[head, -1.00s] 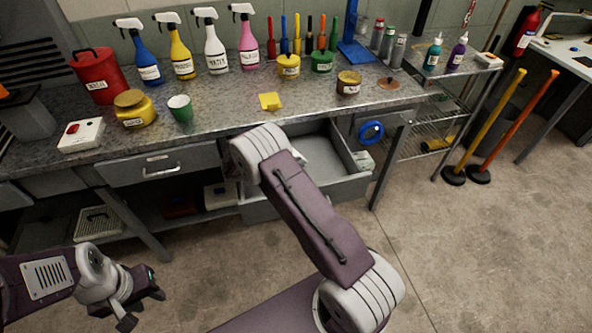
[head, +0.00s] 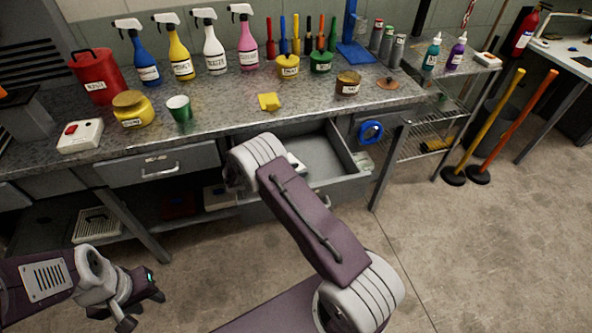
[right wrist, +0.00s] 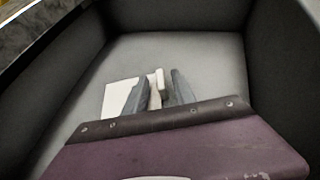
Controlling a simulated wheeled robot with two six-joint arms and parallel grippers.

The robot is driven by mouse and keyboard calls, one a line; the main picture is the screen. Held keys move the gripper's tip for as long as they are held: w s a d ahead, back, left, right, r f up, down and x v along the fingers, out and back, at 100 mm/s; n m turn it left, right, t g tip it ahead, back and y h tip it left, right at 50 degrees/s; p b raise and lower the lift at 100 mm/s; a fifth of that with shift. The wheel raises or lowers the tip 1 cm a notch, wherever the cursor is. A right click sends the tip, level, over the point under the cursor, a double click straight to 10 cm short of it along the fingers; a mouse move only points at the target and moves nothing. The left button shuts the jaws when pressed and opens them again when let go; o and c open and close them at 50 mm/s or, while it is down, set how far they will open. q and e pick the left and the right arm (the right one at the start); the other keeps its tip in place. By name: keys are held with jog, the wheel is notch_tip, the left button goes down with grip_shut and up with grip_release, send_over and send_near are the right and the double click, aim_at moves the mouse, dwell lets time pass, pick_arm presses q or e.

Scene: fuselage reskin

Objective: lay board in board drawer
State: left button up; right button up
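The open drawer (head: 328,158) juts from under the bench, grey inside; in the right wrist view its floor (right wrist: 205,55) and walls fill the picture. The white board (right wrist: 118,97) shows there low in the drawer, partly hidden by my fingers and wrist; a small white part of it (head: 297,164) shows in the head view. My right gripper (right wrist: 160,82) points down into the drawer, its grey fingers closed about a pale piece of the board. Whether the board touches the floor is unclear. My left gripper (head: 146,307) is open and empty, away from the bench.
A shut drawer (head: 160,165) is to the left. A wire shelf (head: 440,115) stands at right.

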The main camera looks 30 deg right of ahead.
jog(key=shift+a+r, duration=0.25)
jog(key=shift+r, duration=0.15)
jog(key=v, duration=1.1)
jog(key=shift+a, duration=0.2)
jog(key=shift+d, duration=0.1)
